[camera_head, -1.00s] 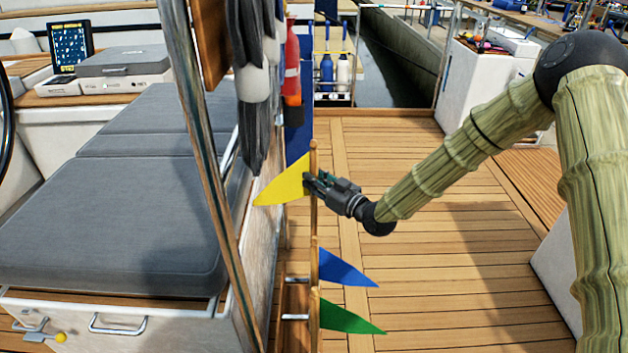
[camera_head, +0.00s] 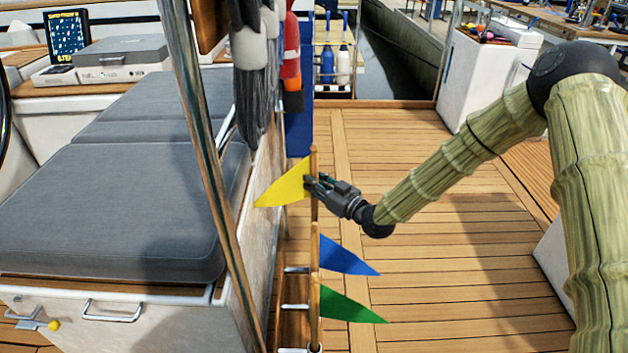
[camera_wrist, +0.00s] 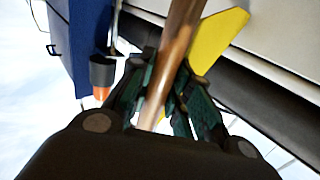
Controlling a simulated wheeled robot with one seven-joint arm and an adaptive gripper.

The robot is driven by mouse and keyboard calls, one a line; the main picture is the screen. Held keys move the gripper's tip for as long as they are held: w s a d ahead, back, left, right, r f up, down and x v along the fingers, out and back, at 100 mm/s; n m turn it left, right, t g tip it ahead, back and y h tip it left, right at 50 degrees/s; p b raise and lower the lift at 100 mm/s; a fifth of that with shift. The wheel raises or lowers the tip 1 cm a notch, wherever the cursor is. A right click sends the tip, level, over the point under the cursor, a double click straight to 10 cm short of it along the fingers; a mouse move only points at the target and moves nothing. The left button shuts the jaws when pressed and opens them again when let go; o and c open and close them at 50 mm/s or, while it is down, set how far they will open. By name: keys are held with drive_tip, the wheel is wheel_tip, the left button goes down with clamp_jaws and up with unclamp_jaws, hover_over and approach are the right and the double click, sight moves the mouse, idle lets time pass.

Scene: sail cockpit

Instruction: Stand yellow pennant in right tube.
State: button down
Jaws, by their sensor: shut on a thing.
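The yellow pennant (camera_head: 283,187) is on a wooden stick, with its flag pointing left in the head view. My gripper (camera_head: 311,187) is shut on its stick at about flag height. In the wrist view the stick (camera_wrist: 176,60) runs between the fingers (camera_wrist: 165,95), and part of the yellow flag (camera_wrist: 216,40) shows behind the right finger. The stick looks nearly upright in the head view. Its lower end is hidden behind the blue pennant's stick. No tube can be made out clearly; bright metal fittings (camera_head: 296,307) show low beside the pennant sticks.
A blue pennant (camera_head: 345,258) and a green pennant (camera_head: 345,306) stand upright nearer the camera, flags pointing right. A slanted post (camera_head: 200,150) and a grey-cushioned bench (camera_head: 120,215) are on the left. Dark-and-white fenders (camera_head: 250,70) hang above. The wooden deck to the right is open.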

drive_tip(key=shift+f+b, duration=2.05)
drive_tip(key=shift+f, duration=2.05)
drive_tip(key=c, duration=1.2)
unclamp_jaws()
drive_tip(key=shift+c, duration=0.2)
drive_tip(key=shift+s, duration=0.1)
approach(317, 205)
drive_tip(key=shift+s+d, duration=0.25)
drive_tip(key=shift+d, duration=0.1)
